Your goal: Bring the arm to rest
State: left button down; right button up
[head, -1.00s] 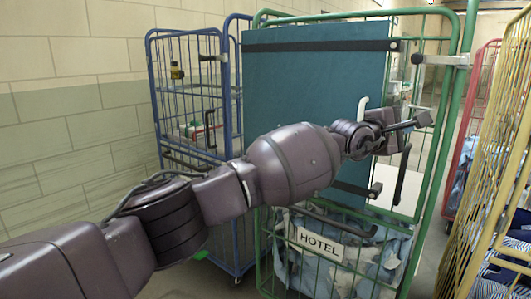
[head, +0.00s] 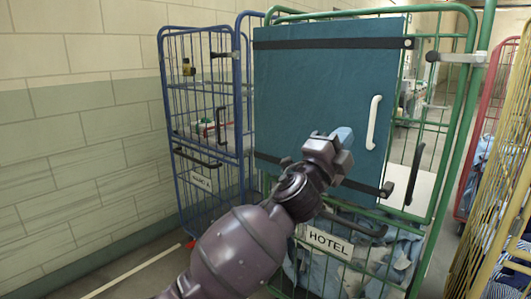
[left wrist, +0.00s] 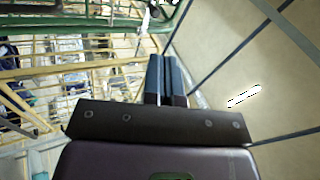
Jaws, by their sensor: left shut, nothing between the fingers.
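My left arm comes in from the bottom of the head view. My left gripper (head: 343,142) is in front of the teal panel of the green cage trolley (head: 470,90), with nothing in it. Its blue-grey fingertips overlap the panel in the picture; whether they touch it I cannot tell. In the left wrist view the two fingers (left wrist: 166,80) lie side by side, shut. My right gripper is in neither view.
The teal panel (head: 300,90) has a white handle (head: 373,122) and black straps. A HOTEL sign (head: 329,241) hangs below, before bagged laundry. A blue cage trolley (head: 200,110) stands left, by a block wall (head: 70,130). A yellow cage (head: 505,170) stands right.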

pick_arm(q)
jog(key=s+a+f+n+y, duration=0.3)
jog(key=a+f+n+y, duration=0.3)
jog(key=a+f+n, duration=0.6)
jog(key=s+a+f+n+y, duration=0.3)
jog(key=a+f+n+y, duration=0.3)
jog(key=a+f, duration=0.95)
jog(key=s+a+f+n+g+y, duration=0.1)
jog(key=s+a+f+n+g, duration=0.1)
jog(key=s+a+f, duration=0.3)
jog(key=s+a+f+n+g+y, duration=0.2)
jog(key=s+a+f, duration=0.3)
jog(key=s+f, duration=0.6)
jog(key=s+a+f+n+g+y, duration=0.1)
jog(key=s+a+f+n, duration=0.1)
jog(key=s+a+f, duration=0.3)
jog(key=s+f, duration=0.3)
jog(key=s, duration=0.4)
jog(key=shift+s+a+f+g, duration=0.2)
jog(key=shift+s+f+g, duration=0.1)
jog(key=shift+g, duration=0.1)
